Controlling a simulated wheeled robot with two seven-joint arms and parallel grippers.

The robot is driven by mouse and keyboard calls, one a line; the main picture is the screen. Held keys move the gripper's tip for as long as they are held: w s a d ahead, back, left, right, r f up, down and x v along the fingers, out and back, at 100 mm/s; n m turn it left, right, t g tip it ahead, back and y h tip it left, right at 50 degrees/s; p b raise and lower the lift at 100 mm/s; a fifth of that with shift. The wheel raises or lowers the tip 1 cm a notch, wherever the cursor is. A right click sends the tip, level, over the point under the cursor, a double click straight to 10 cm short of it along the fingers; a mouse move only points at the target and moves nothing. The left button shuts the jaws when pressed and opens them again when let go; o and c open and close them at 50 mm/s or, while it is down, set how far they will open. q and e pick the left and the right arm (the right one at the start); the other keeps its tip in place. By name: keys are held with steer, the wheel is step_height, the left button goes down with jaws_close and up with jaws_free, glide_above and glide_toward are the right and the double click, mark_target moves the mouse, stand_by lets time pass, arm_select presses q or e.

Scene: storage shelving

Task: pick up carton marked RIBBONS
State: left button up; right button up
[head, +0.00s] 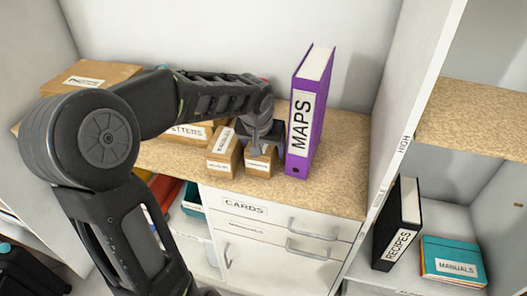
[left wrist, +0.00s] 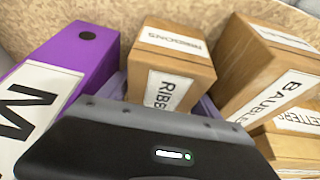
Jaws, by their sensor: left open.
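The RIBBONS carton (head: 258,168) is a small brown box with white labels on the shelf top, between the BAUBLES carton (head: 223,152) and the purple MAPS binder (head: 305,120). In the left wrist view the RIBBONS carton (left wrist: 176,62) is in the middle, its lower part hidden by my gripper's body. My left gripper (head: 264,138) is open at this carton, covering part of it in the head view. In the left wrist view a finger shows on each side of the carton; I cannot tell whether they touch it. My right gripper is not in view.
The MAPS binder stands close on the right and the BAUBLES carton (left wrist: 268,70) close on the left in the head view. The LETTERS carton (head: 186,133) is farther left. The shelf top (head: 345,145) right of the binder is clear up to a white upright panel (head: 412,70).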

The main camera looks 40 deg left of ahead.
arm_select(q)
steer(key=shift+f, duration=0.2)
stand_by(0.3)
steer(key=c, duration=1.2)
